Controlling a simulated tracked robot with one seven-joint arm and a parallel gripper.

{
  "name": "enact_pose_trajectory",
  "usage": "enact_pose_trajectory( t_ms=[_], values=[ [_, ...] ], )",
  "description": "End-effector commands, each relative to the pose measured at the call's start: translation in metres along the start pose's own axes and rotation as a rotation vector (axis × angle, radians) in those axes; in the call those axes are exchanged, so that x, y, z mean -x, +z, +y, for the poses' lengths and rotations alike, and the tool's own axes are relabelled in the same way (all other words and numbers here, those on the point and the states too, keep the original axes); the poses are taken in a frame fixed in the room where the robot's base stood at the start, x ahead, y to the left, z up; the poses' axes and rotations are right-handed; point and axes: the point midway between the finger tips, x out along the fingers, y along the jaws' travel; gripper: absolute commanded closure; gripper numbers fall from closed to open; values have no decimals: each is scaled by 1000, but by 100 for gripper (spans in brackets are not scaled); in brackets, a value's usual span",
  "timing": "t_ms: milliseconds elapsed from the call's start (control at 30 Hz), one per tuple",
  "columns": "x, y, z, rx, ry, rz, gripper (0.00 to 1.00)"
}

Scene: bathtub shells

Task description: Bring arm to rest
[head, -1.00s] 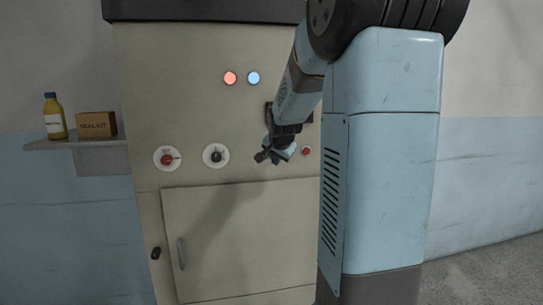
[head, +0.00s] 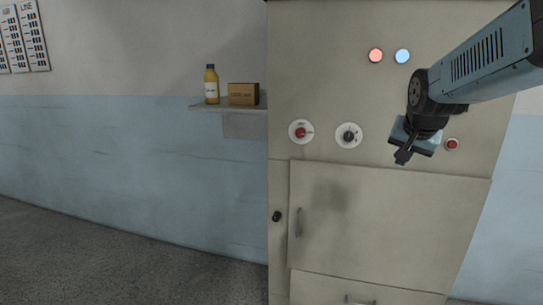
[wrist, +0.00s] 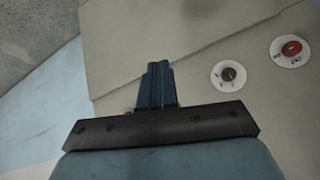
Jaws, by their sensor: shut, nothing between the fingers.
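My gripper (head: 402,158) is in front of the beige cabinet (head: 390,230), to the right of the black knob, its tips pointing down and a little left. In the wrist view my gripper (wrist: 158,68) shows its two fingers side by side and shut, with nothing held. My arm reaches in from the upper right of the head view. Whether the fingers touch the cabinet face cannot be told, but I see no contact.
The cabinet carries a red knob (head: 300,132), a black knob (head: 348,135), a red button (head: 452,144), a lit red lamp (head: 376,55) and a lit blue lamp (head: 402,56). A shelf (head: 225,107) left holds a yellow bottle (head: 211,86) and a box (head: 243,94). Floor is clear at left.

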Motion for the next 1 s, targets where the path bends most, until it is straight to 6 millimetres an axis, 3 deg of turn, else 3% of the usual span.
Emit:
enact_pose_trajectory(
  t_ms=[200, 500, 700, 1000],
  values=[
    [46, 72, -1, 209, -33, -68, 100],
    [84, 156, 13, 458, -78, -149, 100],
    [91, 177, 19, 523, -90, -170, 100],
    [92, 178, 20, 528, -91, -172, 100]
  ],
)
